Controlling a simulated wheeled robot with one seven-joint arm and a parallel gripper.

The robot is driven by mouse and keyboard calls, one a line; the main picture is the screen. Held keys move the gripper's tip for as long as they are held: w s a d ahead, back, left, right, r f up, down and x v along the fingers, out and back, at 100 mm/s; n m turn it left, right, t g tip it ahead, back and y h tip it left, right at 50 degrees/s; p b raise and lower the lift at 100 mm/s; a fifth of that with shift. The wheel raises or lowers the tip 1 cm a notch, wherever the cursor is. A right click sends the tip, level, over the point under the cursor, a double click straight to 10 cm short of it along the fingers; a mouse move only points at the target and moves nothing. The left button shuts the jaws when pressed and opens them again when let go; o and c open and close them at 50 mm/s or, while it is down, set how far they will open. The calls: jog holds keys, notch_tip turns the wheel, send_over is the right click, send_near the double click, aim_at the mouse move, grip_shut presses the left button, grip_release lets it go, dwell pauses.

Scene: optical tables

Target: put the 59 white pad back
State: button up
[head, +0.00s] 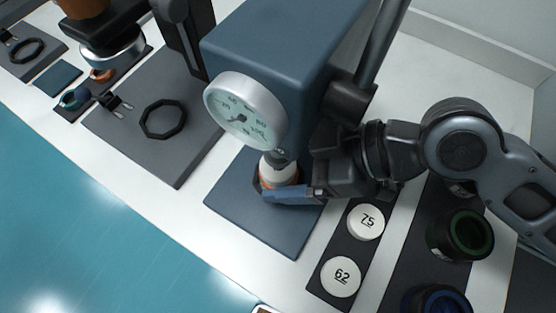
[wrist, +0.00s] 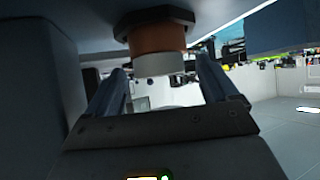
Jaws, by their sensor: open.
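My gripper (wrist: 161,75) is open, with one finger on each side of the pad; a gap shows at the left finger, and contact at the right is unclear. In the head view my gripper (head: 280,190) reaches in from the right, under the press head. White pads marked 75 (head: 366,222) and 62 (head: 341,277) lie on a dark strip (head: 325,297).
The press has a round dial (head: 243,111) and a blue base plate (head: 235,205). My arm covers the strip's far end. Dark cups with a green rim (head: 462,235) and a blue rim (head: 437,300) stand to the right. A grey plate with a black ring (head: 163,119) lies left.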

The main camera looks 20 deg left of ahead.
grip_shut()
dwell(0.7)
